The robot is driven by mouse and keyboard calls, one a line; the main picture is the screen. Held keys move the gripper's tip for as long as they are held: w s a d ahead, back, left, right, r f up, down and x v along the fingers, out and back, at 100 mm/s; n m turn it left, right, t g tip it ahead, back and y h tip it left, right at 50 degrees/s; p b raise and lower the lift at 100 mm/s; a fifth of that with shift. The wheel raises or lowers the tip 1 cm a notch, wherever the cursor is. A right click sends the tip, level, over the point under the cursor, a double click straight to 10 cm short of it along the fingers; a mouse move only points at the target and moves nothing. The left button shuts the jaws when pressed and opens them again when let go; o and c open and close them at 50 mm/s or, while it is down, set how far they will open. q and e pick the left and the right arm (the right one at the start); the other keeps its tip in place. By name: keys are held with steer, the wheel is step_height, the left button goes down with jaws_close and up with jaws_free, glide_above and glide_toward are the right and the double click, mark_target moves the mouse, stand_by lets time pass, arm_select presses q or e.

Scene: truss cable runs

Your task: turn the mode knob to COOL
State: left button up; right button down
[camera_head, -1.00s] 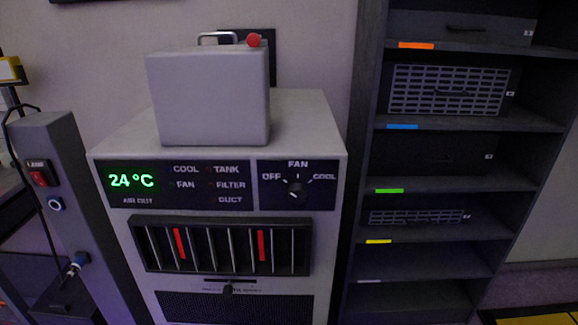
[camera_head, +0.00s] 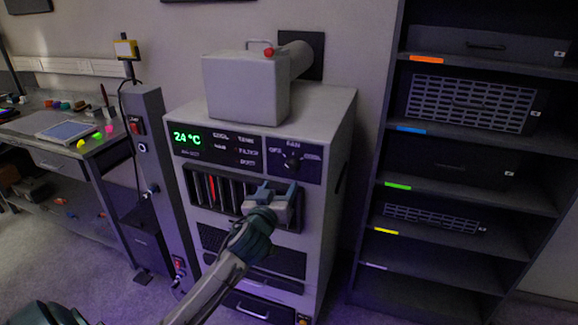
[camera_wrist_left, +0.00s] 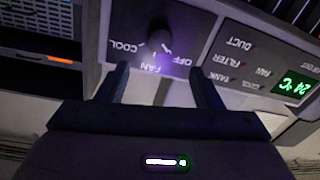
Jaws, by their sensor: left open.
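The mode knob (camera_head: 292,160) is a dark round knob on the dark panel (camera_head: 312,173) of the grey cooler unit, with OFF at left, FAN above and COOL at right. It also shows in the left wrist view (camera_wrist_left: 160,40), upside down, where a purple glow lies on the panel beside it. Its exact pointer angle is hard to read now. My left gripper (camera_head: 279,190) is open and empty, in front of the vent just below the knob. In the wrist view its fingers (camera_wrist_left: 160,76) straddle the knob's line, apart from it. My right gripper is out of view.
The green display (camera_head: 187,138) reads 24 °C. A grey box (camera_head: 245,88) stands on the unit. A post with a red switch (camera_head: 135,126) and a workbench (camera_head: 50,148) are at left, a dark shelf rack (camera_head: 455,188) at right.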

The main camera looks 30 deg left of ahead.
mark_target(290, 168)
arm_select(q)
steer(key=p+x, duration=0.3)
steer(key=x, duration=0.5)
steer(key=shift+w+a, duration=0.1)
steer(key=shift+w, duration=0.25)
steer(key=shift+w+a+f, duration=0.1)
steer(key=shift+w+a, duration=0.1)
steer(key=shift+w, duration=0.5)
steer(key=shift+c, duration=0.2)
steer(key=c, duration=0.9)
